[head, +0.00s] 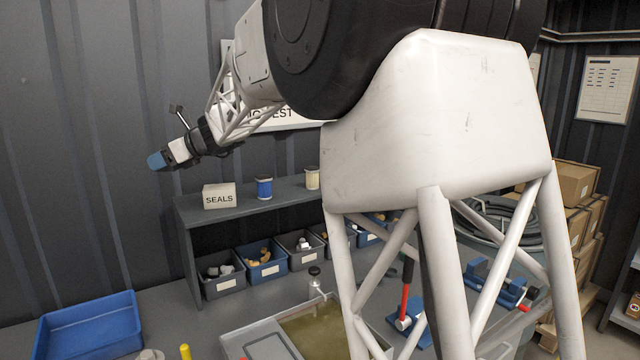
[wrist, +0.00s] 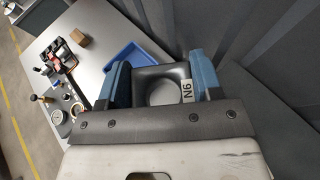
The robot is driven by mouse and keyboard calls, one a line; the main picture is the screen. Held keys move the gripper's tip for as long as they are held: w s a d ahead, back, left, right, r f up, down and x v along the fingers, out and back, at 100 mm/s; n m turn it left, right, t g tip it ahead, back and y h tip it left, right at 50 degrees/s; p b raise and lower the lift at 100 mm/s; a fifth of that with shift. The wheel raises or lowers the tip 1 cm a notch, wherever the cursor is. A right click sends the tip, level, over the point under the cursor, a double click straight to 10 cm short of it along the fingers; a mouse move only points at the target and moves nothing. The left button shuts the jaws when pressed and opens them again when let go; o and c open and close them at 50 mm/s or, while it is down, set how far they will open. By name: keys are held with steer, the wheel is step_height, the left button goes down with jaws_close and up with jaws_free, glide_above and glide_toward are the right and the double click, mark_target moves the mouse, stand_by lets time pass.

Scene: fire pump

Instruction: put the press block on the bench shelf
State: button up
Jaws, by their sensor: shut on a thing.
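My gripper (head: 158,160) is raised in front of the dark wall, at the upper left of the bench shelf (head: 283,192) in the head view. In the wrist view the gripper's blue fingers (wrist: 158,64) are shut on a dark grey block with a round opening, which I take to be the press block (wrist: 160,72). A white N6 label shows at the block's right side. In the head view the block cannot be made out. The shelf is a grey board above the bench, apart from the gripper. Its right part is hidden behind my arm.
On the shelf stand a SEALS box (head: 219,196), a blue spool (head: 264,188) and a cream container (head: 313,178). Several small bins (head: 267,268) stand below it. A blue tray (head: 90,325) is at the bench's left. Shelf surface between and in front of the items is clear.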

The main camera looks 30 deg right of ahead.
steer(key=w+d+m+t+h, duration=0.2)
steer(key=d+m, duration=0.1)
steer(key=d, duration=1.3)
steer(key=m+t+h, duration=0.2)
steer(key=m+h, duration=0.1)
steer(key=h, duration=0.1)
glide_above(286, 192)
step_height(286, 192, down, 4)
steer(key=shift+s+f, duration=0.1)
steer(key=shift+f, duration=0.35)
steer(key=shift+f, duration=0.15)
steer(key=shift+f, duration=1.85)
steer(key=shift+f, duration=2)
steer(key=shift+f, duration=0.15)
